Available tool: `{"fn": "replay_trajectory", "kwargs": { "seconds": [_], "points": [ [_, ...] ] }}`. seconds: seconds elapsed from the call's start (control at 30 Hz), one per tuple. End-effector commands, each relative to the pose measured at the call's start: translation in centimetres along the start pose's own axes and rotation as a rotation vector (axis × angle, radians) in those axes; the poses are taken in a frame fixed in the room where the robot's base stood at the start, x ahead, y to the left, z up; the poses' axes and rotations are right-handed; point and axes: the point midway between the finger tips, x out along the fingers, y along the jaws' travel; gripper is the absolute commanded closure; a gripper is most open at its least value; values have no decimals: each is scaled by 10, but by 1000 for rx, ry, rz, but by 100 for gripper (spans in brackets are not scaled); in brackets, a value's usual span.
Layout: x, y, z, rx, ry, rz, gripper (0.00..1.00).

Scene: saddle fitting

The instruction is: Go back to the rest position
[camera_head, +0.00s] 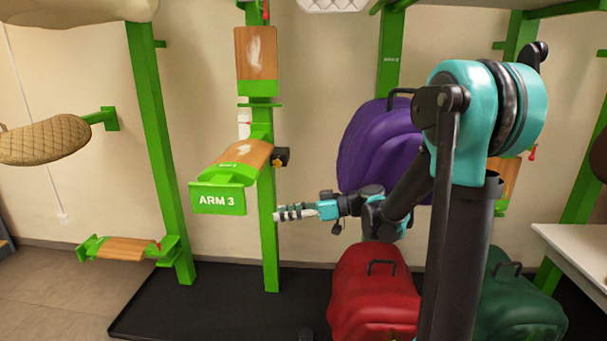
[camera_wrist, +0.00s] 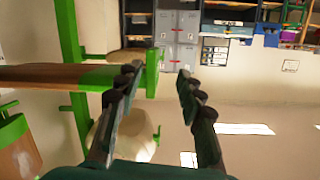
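My arm reaches to the left from the right side of the head view. My gripper (camera_head: 282,213) is in front of the wall, just right of the green post and below the wood-topped saddle arm marked ARM 3 (camera_head: 218,198). A wood and green saddle arm (camera_wrist: 45,76) shows to the left of the fingers there. No touch between gripper and rack can be seen.
A purple bag (camera_head: 375,150) is behind my arm, with a red bag (camera_head: 375,295) and a dark green bag (camera_head: 515,300) below. Green posts (camera_head: 160,150) carry more arms and a quilted tan saddle (camera_head: 42,139). A white table (camera_head: 575,245) stands at right. Grey lockers (camera_wrist: 177,35) are far off.

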Motion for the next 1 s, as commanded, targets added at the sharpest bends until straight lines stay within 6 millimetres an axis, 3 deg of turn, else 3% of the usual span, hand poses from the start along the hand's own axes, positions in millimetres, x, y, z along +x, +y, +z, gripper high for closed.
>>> {"fn": "replay_trajectory", "kwargs": {
  "seconds": [0.27, 0.5, 0.7, 0.8, 1.0],
  "points": [
    [-70, -42, 126, 437, -427, 363, 62],
    [-166, -75, 220, 723, -630, 829, 62],
    [-225, -94, 258, 828, -667, 1125, 62],
    [-239, -98, 266, 845, -667, 1193, 62],
    [-243, -99, 267, 851, -667, 1216, 62]
  ]
}}
